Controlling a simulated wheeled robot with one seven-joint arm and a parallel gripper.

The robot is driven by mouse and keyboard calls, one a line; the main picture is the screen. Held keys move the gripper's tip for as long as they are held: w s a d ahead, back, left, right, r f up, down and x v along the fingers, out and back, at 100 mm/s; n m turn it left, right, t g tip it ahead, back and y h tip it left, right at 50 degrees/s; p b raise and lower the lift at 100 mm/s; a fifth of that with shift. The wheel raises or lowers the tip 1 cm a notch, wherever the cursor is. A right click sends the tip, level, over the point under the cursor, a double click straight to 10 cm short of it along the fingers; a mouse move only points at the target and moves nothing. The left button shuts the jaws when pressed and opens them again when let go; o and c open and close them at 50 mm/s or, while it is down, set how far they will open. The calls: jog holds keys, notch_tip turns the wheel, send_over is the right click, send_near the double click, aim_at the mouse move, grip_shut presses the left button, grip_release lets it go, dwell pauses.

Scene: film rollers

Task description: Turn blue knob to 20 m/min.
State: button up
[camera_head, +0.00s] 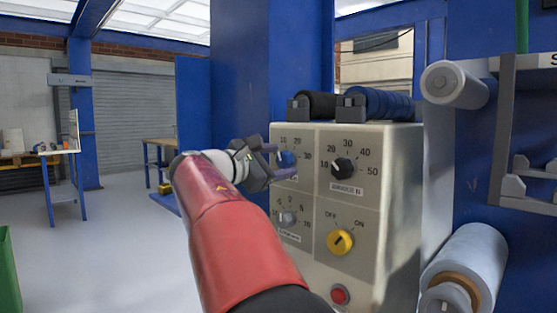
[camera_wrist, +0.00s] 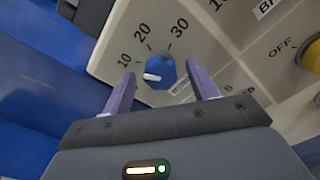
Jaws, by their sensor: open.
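The blue knob (camera_head: 285,159) is at the upper left of the grey control panel (camera_head: 381,228), with a scale marked 10, 20 and 30. In the wrist view the blue knob (camera_wrist: 160,71) has a white pointer aimed near the 10 mark. My gripper (camera_head: 272,160) is in front of the panel at this knob. In the wrist view my gripper's two purple fingers (camera_wrist: 162,88) are open, one on each side of the knob. I see a gap between each finger and the knob; no contact is visible. The label under the knob is partly hidden.
A black knob (camera_head: 343,166) is right of the blue knob. A grey knob (camera_head: 288,218) is below it. A yellow OFF/ON knob (camera_head: 340,242) and a red button (camera_head: 340,294) are lower right. Black and blue rollers (camera_head: 380,104) lie on top of the panel box.

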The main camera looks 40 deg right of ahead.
jog(key=shift+d, duration=0.25)
jog(key=c, duration=1)
